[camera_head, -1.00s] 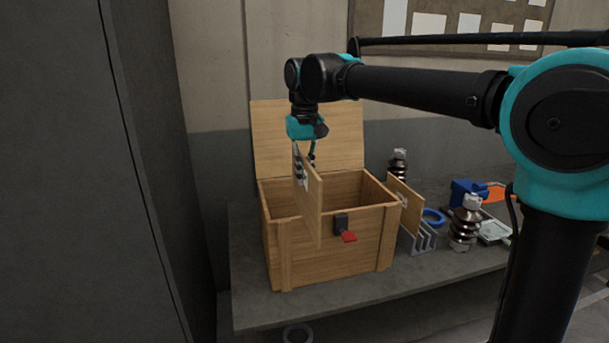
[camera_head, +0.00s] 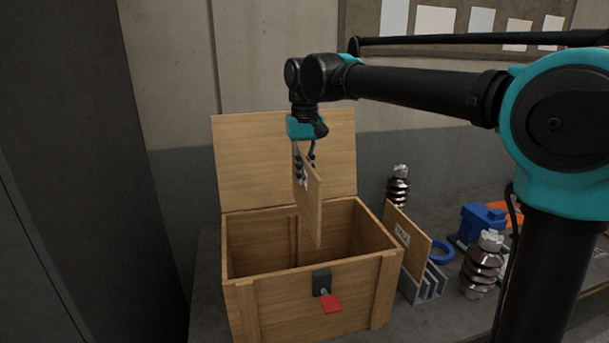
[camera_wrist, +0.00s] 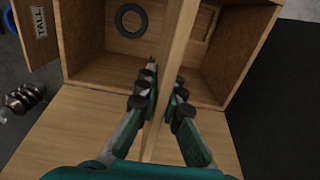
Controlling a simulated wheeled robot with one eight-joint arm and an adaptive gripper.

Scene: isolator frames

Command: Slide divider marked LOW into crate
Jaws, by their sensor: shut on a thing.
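My gripper (camera_head: 305,158) is shut on a thin wooden divider (camera_head: 312,205), which hangs upright over the open wooden crate (camera_head: 290,300). In the wrist view the fingers (camera_wrist: 163,90) pinch the divider (camera_wrist: 177,40) from both sides, and it shows edge-on. Its marking cannot be read here. The divider's lower end overlaps the crate's opening in the head view; whether it is below the rim is unclear. A second divider (camera_head: 408,240), marked TALL in the wrist view (camera_wrist: 38,22), leans in a grey slotted rack (camera_head: 428,285) right of the crate.
The crate's lid (camera_head: 285,160) stands open at the back. A red tag (camera_head: 331,303) hangs at its front latch. A dark ring (camera_wrist: 121,27) lies inside the crate. Brown insulators (camera_head: 482,268), a blue ring (camera_head: 441,252) and a blue vise-like object (camera_head: 480,222) stand to the right.

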